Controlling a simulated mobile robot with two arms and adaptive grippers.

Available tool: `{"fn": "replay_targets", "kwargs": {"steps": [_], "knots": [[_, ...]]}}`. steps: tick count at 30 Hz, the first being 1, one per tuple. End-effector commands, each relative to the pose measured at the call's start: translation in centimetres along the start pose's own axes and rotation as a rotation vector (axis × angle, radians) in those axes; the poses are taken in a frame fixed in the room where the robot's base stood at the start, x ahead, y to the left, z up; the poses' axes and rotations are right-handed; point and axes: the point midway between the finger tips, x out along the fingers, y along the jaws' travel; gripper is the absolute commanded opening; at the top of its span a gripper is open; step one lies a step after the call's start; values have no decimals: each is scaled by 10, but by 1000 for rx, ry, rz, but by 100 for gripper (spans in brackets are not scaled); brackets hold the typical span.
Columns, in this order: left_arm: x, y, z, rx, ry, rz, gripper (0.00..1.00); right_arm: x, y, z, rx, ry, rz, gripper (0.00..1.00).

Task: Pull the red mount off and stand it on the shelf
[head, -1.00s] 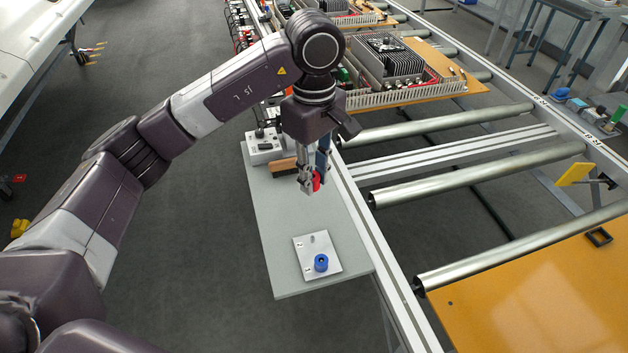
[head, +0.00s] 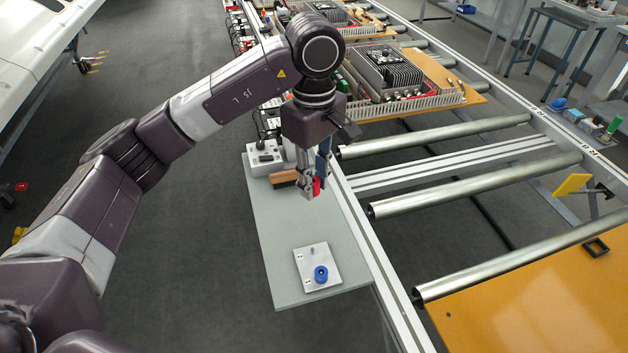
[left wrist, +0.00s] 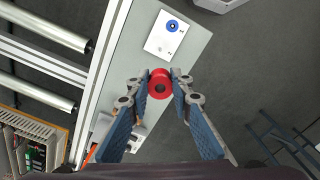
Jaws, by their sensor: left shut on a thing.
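The red mount (left wrist: 160,83) is a round ring with a dark hole, held between the fingertips of my left gripper (left wrist: 161,84). In the head view my left gripper (head: 308,190) hangs over the far part of the grey shelf (head: 263,225), with a bit of the red mount (head: 316,187) showing between its fingers. The mount appears clear of the shelf; its exact height is hard to tell. A pale plate (head: 329,262) on the near end of the shelf carries a bare peg and a blue mount (head: 321,274). My right gripper is not in view.
A wooden-backed brush (head: 284,178) and a white box with a dial (head: 264,157) stand at the far end of the shelf. A roller conveyor (head: 480,185) runs along the right. The shelf between gripper and plate is clear.

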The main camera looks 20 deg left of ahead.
Motion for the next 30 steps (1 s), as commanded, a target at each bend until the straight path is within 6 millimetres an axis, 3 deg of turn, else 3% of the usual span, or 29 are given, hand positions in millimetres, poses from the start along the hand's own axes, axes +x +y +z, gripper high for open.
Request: {"fn": "replay_targets", "kwargs": {"steps": [20, 30], "knots": [[-29, 0, 0, 0, 1, 0, 6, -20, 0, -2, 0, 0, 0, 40], [-29, 0, 0, 0, 0, -1, 6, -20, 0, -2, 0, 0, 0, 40]]}}
